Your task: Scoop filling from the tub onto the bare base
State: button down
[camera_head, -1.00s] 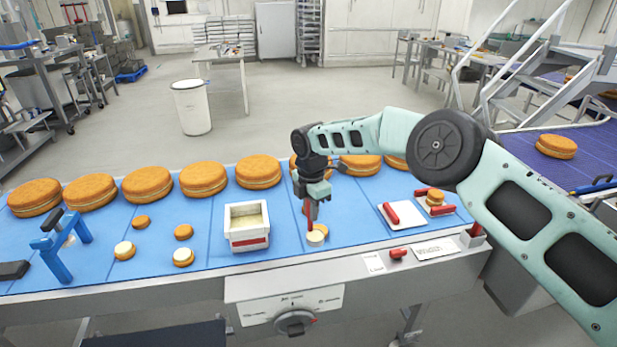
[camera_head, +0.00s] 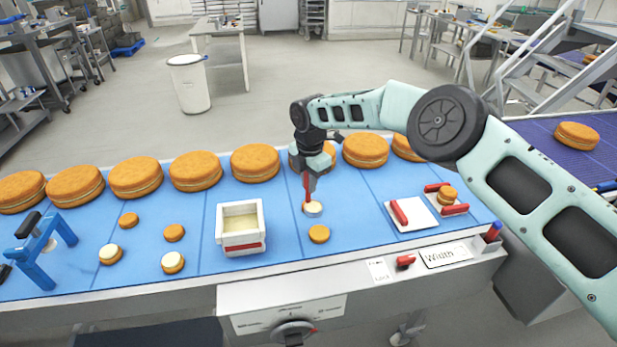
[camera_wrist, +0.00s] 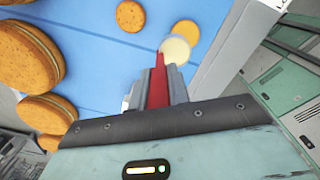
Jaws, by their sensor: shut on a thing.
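My gripper (camera_head: 308,178) is shut on a red-handled scoop (camera_head: 306,190), which points down over the blue belt. A pale round of filling (camera_head: 313,209) is at the scoop's lower end; it also shows in the wrist view (camera_wrist: 175,50). The bare base (camera_head: 319,234), a small orange-brown round, lies on the belt just nearer than the scoop. In the head view the filling and base are apart. In the wrist view the filling partly overlaps a round (camera_wrist: 187,31). The white tub (camera_head: 240,238) stands to the left with pale filling inside.
Two small cream-topped rounds (camera_head: 173,262) (camera_head: 109,254) and two plain ones (camera_head: 174,232) (camera_head: 128,220) lie left of the tub. Large filled rounds (camera_head: 195,171) line the far side. A white board (camera_head: 420,217) with a red-handled tool lies right. A blue stand (camera_head: 45,250) is far left.

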jog(key=shift+s+d+r+p, duration=0.1)
jog(key=shift+s+d+p, duration=0.05)
jog(key=shift+p, duration=0.4)
jog(key=shift+s+d+t+y+p, duration=0.15)
jog(key=shift+s+t+y+p, duration=0.2)
jog(key=shift+p, duration=0.5)
jog(key=shift+s+d+f+t+y+p, duration=0.3)
jog(key=shift+f+y+p, duration=0.2)
jog(key=shift+p, duration=0.3)
jog(key=shift+s+d+f+t+y, duration=0.25)
jog(key=shift+d+f+t+y, duration=0.15)
jog(key=shift+f+t+y, duration=0.05)
jog(key=shift+s+f+b, duration=0.15)
jog(key=shift+f+b, duration=0.15)
jog(key=shift+b, duration=0.05)
jog(key=shift+s+d+f+t+y+b, duration=0.1)
jog(key=shift+s+d+t+y+b, duration=0.2)
jog(key=shift+t+y+b, duration=0.25)
jog(key=shift+b, duration=0.65)
jog(key=shift+s+d+t+y+b, duration=0.2)
jog(key=shift+d+t+y+b, duration=0.15)
jog(key=shift+b, duration=0.75)
jog(key=t+y+b, duration=0.1)
jog(key=b, duration=0.3)
jog(key=s+d+f+t+y+b, duration=0.1)
jog(key=b, duration=0.4)
jog(key=shift+s+d, duration=0.25)
